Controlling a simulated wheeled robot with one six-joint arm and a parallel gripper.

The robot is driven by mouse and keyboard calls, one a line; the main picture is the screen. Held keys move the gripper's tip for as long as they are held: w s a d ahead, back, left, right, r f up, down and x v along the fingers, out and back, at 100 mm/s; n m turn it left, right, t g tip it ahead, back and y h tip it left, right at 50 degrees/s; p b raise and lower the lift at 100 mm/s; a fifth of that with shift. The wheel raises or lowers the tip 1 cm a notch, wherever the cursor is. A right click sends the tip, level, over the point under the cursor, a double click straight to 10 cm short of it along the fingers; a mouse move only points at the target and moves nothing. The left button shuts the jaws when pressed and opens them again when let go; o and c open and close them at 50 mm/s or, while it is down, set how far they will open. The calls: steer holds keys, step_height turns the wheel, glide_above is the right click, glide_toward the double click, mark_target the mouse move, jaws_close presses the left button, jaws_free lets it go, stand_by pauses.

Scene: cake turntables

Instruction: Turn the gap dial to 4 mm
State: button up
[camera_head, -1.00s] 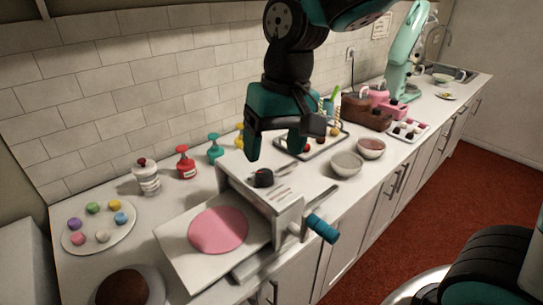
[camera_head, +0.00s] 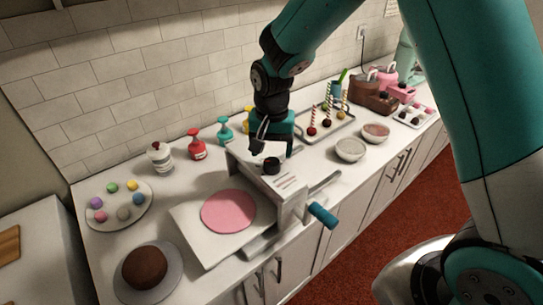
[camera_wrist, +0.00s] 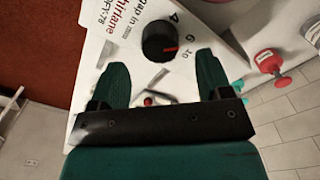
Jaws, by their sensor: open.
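The dough sheeter (camera_head: 285,188) stands on the counter with a pink dough disc (camera_head: 229,211) on its left board. Its black gap dial (camera_head: 271,166) is on top and also shows in the wrist view (camera_wrist: 159,40), beside the printed numbers 4, 6 and 10. The dial's red mark faces the lower right in that view, seemingly near 10; the exact setting is hard to read. My gripper (camera_head: 268,143) is just above the dial. In the wrist view my gripper's (camera_wrist: 161,66) two teal fingers are spread, with the dial between and slightly beyond their tips, apparently untouched.
A blue-handled crank (camera_head: 322,215) sticks out at the sheeter's front right. Pump bottles (camera_head: 196,146) stand behind left. Bowls (camera_head: 350,150) and a cake-pop tray (camera_head: 325,132) are to the right. A chocolate cake (camera_head: 145,266) sits front left.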

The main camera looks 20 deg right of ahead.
mark_target(272, 161)
steer(key=shift+f+p, duration=0.4)
steer(key=shift+f, duration=1.8)
steer(key=shift+c, duration=0.5)
steer(key=c, duration=0.8)
steer(key=shift+c, duration=0.2)
steer(key=shift+n, duration=0.4)
steer(key=n+b, duration=0.1)
steer(key=n, duration=0.2)
steer(key=shift+n+b, duration=0.7)
steer(key=shift+n, duration=1.8)
